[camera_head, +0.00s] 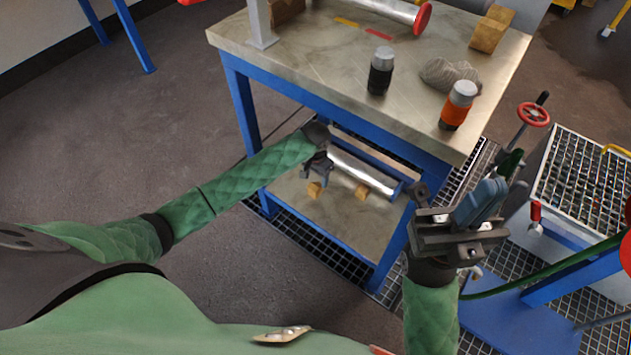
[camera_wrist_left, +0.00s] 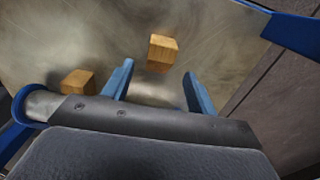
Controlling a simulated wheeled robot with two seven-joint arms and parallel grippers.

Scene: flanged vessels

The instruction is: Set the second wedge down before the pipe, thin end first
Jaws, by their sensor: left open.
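A silver pipe (camera_head: 360,172) with a blue flange lies on the lower shelf (camera_head: 345,228) of the blue-framed table. One small wooden wedge (camera_head: 362,192) sits on the shelf in front of the pipe; it also shows in the left wrist view (camera_wrist_left: 78,83). The second wedge (camera_head: 315,189) sits further left, just below my left gripper (camera_head: 317,172). In the left wrist view this wedge (camera_wrist_left: 162,53) is beyond the open, empty fingers (camera_wrist_left: 158,72), apart from them. Which end of it is thin cannot be told. My right gripper (camera_head: 481,203) is raised beside the table, its blue fingers close together.
The tabletop (camera_head: 320,50) overhangs the shelf; a black bottle (camera_head: 380,72), an orange-banded bottle (camera_head: 457,105), a grey cloth (camera_head: 450,75) and a red-ended pipe (camera_head: 395,10) are on it. A grated stand with a red handwheel (camera_head: 533,114) is at the right. The shelf front is clear.

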